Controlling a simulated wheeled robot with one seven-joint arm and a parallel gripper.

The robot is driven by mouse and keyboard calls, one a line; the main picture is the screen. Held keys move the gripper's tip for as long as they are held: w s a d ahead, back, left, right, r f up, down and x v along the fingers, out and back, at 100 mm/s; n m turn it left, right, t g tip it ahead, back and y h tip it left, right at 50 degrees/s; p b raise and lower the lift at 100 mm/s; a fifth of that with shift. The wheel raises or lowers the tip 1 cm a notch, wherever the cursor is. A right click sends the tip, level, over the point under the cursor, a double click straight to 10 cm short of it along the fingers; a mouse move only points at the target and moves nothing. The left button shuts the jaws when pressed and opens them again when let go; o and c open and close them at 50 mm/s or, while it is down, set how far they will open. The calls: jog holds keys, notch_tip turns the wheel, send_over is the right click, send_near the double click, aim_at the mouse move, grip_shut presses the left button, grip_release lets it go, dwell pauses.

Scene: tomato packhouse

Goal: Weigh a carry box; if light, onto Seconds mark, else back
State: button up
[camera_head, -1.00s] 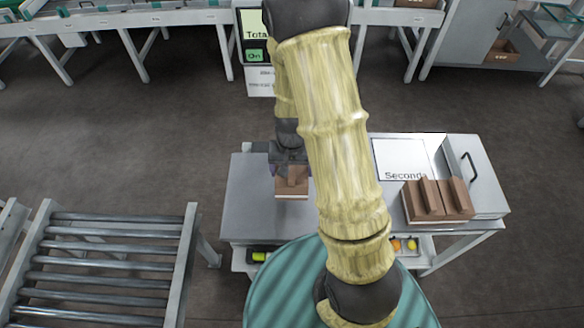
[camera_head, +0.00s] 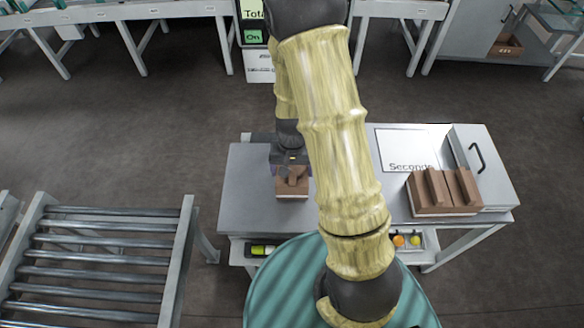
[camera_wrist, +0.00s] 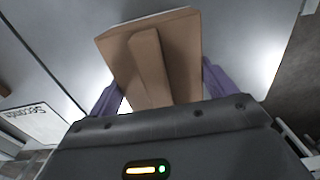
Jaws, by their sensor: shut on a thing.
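My gripper (camera_head: 291,172) is shut on a brown carry box (camera_head: 292,188) over the left part of the grey table. In the wrist view the carry box (camera_wrist: 155,62) sits between the purple fingers, with its raised middle ridge facing the camera. I cannot tell whether the box touches the tabletop. The white Seconds mark (camera_head: 405,145) lies on the right part of the table and is bare. Two more brown carry boxes (camera_head: 443,208) stand side by side in front of it.
The grey table (camera_head: 245,190) has free room left of the held box. A roller conveyor (camera_head: 100,260) stands at the left. A low shelf holds small coloured items (camera_head: 408,241).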

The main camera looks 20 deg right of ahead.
jog(key=shift+f, duration=0.3)
dwell(0.5)
jog(key=o, duration=1)
jog(key=shift+c, duration=0.9)
jog(key=shift+r+p, duration=3)
jog(key=shift+r, duration=0.5)
